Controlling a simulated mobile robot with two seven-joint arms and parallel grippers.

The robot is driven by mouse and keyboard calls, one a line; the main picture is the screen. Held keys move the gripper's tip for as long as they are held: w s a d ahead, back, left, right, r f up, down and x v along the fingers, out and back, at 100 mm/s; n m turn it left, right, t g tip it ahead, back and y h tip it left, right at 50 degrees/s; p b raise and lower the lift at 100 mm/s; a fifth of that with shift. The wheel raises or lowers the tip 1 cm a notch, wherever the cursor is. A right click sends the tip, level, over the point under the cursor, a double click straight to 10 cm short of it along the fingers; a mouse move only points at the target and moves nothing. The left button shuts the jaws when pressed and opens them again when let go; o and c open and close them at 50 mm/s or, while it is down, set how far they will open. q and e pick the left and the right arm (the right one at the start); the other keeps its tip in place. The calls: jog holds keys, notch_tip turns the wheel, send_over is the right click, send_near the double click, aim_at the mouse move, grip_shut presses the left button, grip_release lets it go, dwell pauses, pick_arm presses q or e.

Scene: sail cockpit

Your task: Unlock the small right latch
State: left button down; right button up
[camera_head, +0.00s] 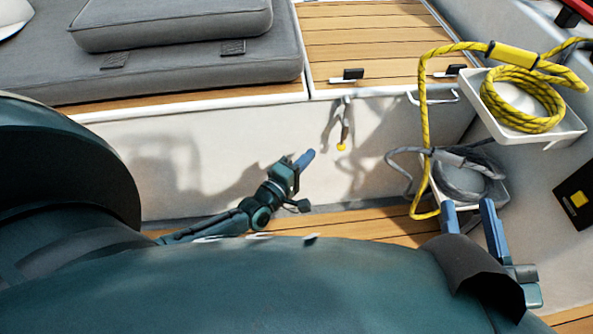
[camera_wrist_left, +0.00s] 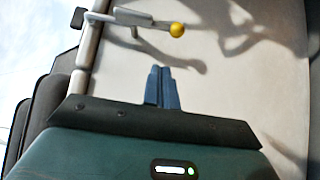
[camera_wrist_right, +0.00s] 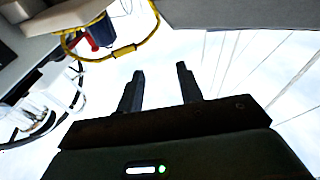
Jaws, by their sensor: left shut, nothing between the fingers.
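Two small black-and-white latches sit on the front edge of the slatted wooden lid (camera_head: 375,40) in the head view. One is the left latch (camera_head: 347,75); the other is the right latch (camera_head: 450,71). A metal lever with a yellow ball (camera_head: 341,147) hangs on the white locker front below the left latch. My left gripper (camera_head: 308,157) is shut and empty, left of and slightly below the ball. In the left wrist view its fingertips (camera_wrist_left: 160,68) point toward the yellow ball (camera_wrist_left: 177,30), apart from it. My right gripper (camera_head: 468,204) is open and empty; its fingers (camera_wrist_right: 160,70) are spread.
A white tray (camera_head: 553,136) with coiled yellow rope (camera_head: 522,98) is at the right. Grey rope (camera_head: 470,178) lies in a lower tray. Yellow rope hangs down close to the right latch and my right gripper. Grey cushions (camera_head: 180,60) lie at the upper left.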

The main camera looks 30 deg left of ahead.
pick_arm(q)
jog(key=w+d+b, duration=0.1)
jog(key=w+d, duration=0.2)
jog(key=w, duration=0.2)
jog(key=shift+d, duration=0.4)
pick_arm(e)
jog(key=shift+w+a+r+n+t+y, duration=0.1)
jog(key=shift+w+r+n+t+y, duration=0.15)
jog(key=shift+r, duration=0.3)
jog(key=shift+w+r+n+t+y, duration=0.1)
jog(key=shift+r+n+y, duration=0.2)
jog(key=shift+r, duration=0.25)
pick_arm(q)
jog(key=shift+w, duration=0.1)
pick_arm(e)
jog(key=shift+f, duration=0.1)
pick_arm(q)
jog(key=shift+w+d+f, duration=0.1)
jog(key=shift+d+f, duration=0.05)
pick_arm(e)
jog(key=shift+w+d, duration=0.5)
jog(key=shift+d, duration=0.3)
jog(key=shift+d+f, duration=0.1)
